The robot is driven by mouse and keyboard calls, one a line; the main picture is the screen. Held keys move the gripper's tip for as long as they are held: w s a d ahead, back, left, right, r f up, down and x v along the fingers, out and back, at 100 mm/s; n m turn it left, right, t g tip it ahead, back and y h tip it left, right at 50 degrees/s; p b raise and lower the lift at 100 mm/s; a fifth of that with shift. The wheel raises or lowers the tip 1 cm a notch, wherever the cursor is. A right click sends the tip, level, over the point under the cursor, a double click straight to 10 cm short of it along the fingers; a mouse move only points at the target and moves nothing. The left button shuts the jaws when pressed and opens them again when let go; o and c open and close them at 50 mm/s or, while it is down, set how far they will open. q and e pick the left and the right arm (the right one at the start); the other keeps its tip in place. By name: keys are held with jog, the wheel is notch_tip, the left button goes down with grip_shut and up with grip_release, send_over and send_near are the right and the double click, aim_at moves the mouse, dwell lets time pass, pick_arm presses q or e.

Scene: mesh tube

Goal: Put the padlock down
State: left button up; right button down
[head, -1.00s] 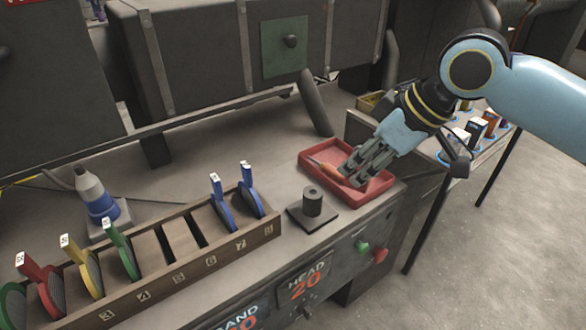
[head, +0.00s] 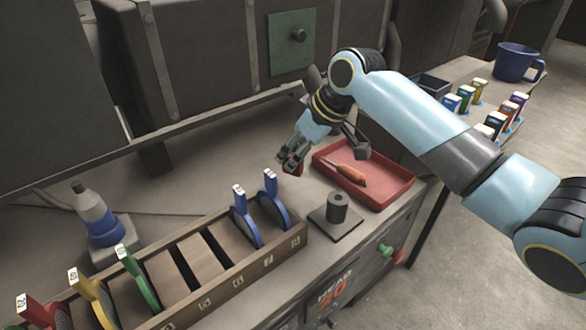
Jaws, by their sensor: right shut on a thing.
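My right gripper (head: 294,156) is shut on a small red thing, which appears to be the padlock (head: 291,166). Only part of it shows between and below the fingers. It is above the grey bench top (head: 215,165), left of the red tray; I cannot tell whether it touches the bench. My left gripper is not in view.
The red tray (head: 396,191) holds an orange-handled tool (head: 346,173). A black post on a square plate (head: 337,208) stands before it. A wooden rack (head: 220,279) holds coloured, labelled discs. A grey-and-blue bottle (head: 98,217) stands left. A blue mug (head: 516,62) stands far right.

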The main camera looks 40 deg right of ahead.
jog(key=shift+f, duration=2.15)
jog(key=c, duration=1.1)
grip_release()
jog(key=shift+c, duration=0.2)
jog(key=v, duration=1.2)
jog(key=shift+r+p, duration=0.2)
jog(key=shift+p, duration=0.1)
